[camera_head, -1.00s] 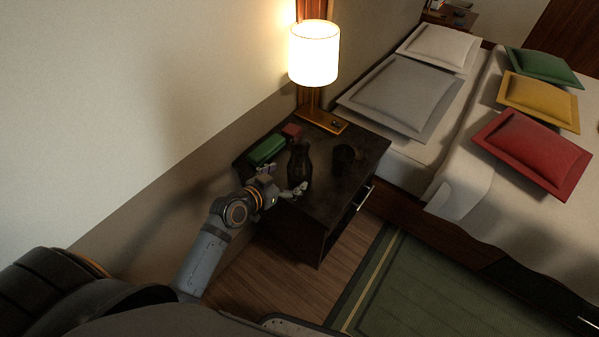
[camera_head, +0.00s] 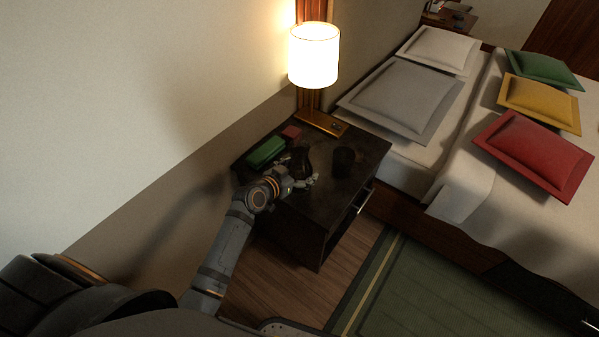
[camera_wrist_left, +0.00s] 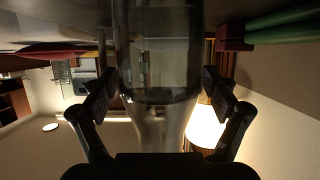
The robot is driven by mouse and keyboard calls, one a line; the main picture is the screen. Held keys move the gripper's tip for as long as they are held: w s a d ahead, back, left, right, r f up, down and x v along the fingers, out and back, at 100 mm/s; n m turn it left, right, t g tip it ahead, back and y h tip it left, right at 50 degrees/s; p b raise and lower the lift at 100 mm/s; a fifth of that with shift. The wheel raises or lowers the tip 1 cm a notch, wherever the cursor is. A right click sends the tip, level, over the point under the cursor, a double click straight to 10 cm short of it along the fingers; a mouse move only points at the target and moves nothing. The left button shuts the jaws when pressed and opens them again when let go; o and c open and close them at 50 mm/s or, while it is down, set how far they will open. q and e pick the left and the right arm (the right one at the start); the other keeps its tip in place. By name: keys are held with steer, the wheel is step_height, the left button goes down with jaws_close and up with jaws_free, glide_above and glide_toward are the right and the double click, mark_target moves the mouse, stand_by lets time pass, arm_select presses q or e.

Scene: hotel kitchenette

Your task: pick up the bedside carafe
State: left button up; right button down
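The bedside carafe (camera_head: 302,158) is dark, see-through glass and stands upright on the dark nightstand (camera_head: 325,208). My left gripper (camera_head: 304,184) is at its near side and hides its lower part in the head view. In the left wrist view, which is upside down, the clear carafe (camera_wrist_left: 160,75) fills the space between the two black fingers of my left gripper (camera_wrist_left: 160,88). The fingers are spread, one on each side, with a narrow gap to the glass. My right gripper is not in view.
A dark cup (camera_head: 344,161) stands right of the carafe. A green box (camera_head: 266,151) and a small red box (camera_head: 291,133) lie behind it to the left. A lit lamp (camera_head: 314,56) stands at the back. The nightstand's front right top is clear.

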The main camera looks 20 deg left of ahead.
mark_target(305, 144)
arm_select(q)
steer(key=c, duration=1.2)
steer(key=shift+c, duration=1.2)
steer(key=shift+r, duration=0.1)
steer(key=shift+c, duration=0.3)
steer(key=shift+r, duration=0.2)
steer(key=shift+w+r+p, duration=0.1)
steer(key=shift+r+p, duration=0.2)
steer(key=shift+r, duration=0.75)
step_height(305, 144, up, 4)
steer(key=shift+f+p, duration=0.1)
steer(key=shift+p, duration=0.45)
steer(key=shift+r, duration=1.55)
steer(key=shift+r+p, duration=0.3)
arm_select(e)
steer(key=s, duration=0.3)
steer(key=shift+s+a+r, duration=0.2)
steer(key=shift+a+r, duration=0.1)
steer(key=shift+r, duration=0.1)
